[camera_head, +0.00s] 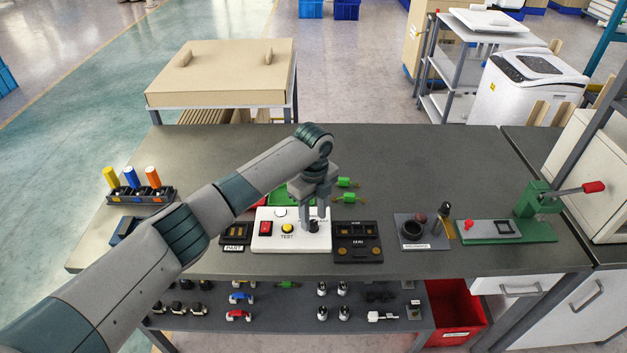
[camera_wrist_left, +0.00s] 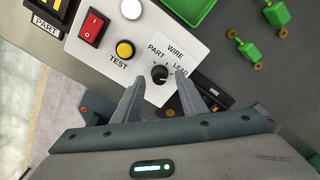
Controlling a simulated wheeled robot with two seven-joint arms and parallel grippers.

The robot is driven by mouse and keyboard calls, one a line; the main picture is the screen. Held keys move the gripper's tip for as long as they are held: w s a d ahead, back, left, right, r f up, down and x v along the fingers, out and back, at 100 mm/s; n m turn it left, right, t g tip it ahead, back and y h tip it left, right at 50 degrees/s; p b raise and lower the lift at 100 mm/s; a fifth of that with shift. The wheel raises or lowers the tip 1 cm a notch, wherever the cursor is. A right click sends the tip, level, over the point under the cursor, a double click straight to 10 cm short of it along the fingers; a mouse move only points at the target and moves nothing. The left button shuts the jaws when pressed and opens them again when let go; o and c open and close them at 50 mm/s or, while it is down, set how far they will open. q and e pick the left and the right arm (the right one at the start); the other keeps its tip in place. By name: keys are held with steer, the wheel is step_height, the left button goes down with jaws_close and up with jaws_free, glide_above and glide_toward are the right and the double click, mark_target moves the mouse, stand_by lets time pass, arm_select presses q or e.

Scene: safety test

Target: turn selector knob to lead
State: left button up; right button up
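The black selector knob (camera_wrist_left: 159,73) is on the white test panel (camera_wrist_left: 200,22), with the labels PART, WIRE and LEAD around it. Its pointer mark is too small to read for certain. In the head view the knob (camera_head: 314,227) shows at the right part of the panel (camera_head: 262,243), just below my left gripper (camera_head: 314,214). In the left wrist view my left gripper (camera_wrist_left: 160,77) is open, with one fingertip on each side of the knob and visible gaps between. My right gripper is in neither view.
The panel also has a red rocker switch (camera_wrist_left: 91,27), a yellow TEST button (camera_wrist_left: 125,49) and a white round part (camera_wrist_left: 131,9). Dark trays (camera_head: 358,242) flank it. Green clips (camera_head: 347,183) lie behind. A green lever press (camera_head: 530,210) stands at right.

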mark_target(314, 222)
arm_select(q)
step_height(314, 222, up, 16)
steer(key=b, duration=0.3)
steer(key=shift+b, duration=0.4)
steer(key=shift+s+f, duration=0.1)
steer(key=shift+s, duration=0.05)
